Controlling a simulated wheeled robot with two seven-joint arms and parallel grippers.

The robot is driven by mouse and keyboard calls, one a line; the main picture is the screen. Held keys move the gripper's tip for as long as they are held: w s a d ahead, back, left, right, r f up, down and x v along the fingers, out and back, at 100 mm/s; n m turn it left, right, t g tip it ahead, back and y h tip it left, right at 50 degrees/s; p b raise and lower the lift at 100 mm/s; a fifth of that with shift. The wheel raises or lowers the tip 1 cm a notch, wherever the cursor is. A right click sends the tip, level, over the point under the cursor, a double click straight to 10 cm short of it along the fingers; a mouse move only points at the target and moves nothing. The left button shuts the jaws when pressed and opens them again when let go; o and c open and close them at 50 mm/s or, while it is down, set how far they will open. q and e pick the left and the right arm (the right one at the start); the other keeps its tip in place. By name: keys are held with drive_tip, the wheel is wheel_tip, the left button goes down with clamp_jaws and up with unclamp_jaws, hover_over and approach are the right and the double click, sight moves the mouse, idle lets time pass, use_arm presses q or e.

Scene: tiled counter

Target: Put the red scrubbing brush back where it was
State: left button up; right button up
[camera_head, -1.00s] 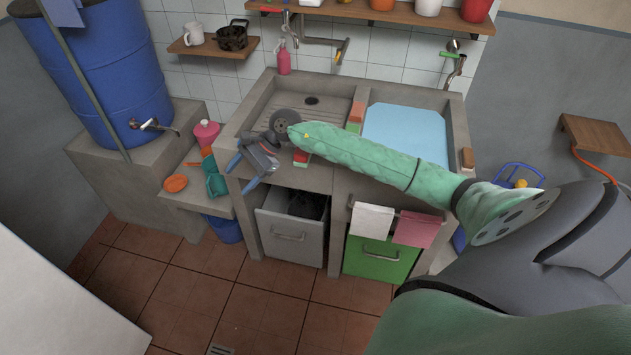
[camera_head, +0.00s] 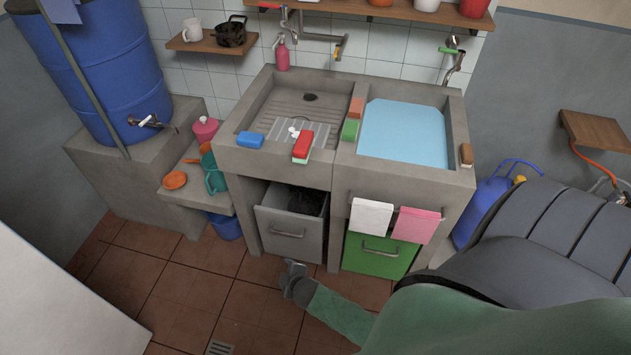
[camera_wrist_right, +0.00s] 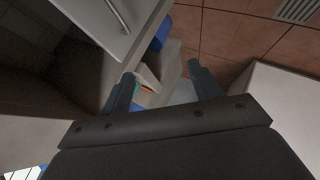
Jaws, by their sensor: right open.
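A red block-shaped thing (camera_head: 303,144), which looks like the red scrubbing brush, lies on the front rim of the left sink basin (camera_head: 258,104). A pale and green edge shows along its lower side. My right gripper (camera_head: 294,277) is low in front of the counter, below the grey drawer and well away from the brush. In the right wrist view its two fingers (camera_wrist_right: 163,86) are apart with nothing between them. My left gripper is not in view.
A blue block (camera_head: 250,140) lies on the same rim, left of the brush. Green (camera_head: 350,130) and orange (camera_head: 356,107) blocks sit on the divider. A brown brush (camera_head: 466,154) lies at the right edge. The grey drawer (camera_head: 290,227) stands open below.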

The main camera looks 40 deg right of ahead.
drive_tip(key=s+a+f+m+g, duration=0.1)
drive_tip(key=s+f, duration=0.3)
drive_tip(key=s, duration=0.4)
drive_tip(key=s+a+f+m+g, duration=0.2)
drive_tip(key=s+f+m+g, duration=0.2)
drive_tip(key=s, duration=0.4)
drive_tip(key=s+a+f+m+g+y, duration=0.1)
drive_tip(key=s+a+f+m+g, duration=0.1)
drive_tip(key=s, duration=0.6)
wheel_tip(320, 180, down, 2)
drive_tip(key=shift+s+a+f+m+g, duration=0.1)
drive_tip(key=shift+s+a+m+g, duration=0.15)
drive_tip(key=shift+g, duration=0.45)
drive_tip(key=shift+w, duration=0.1)
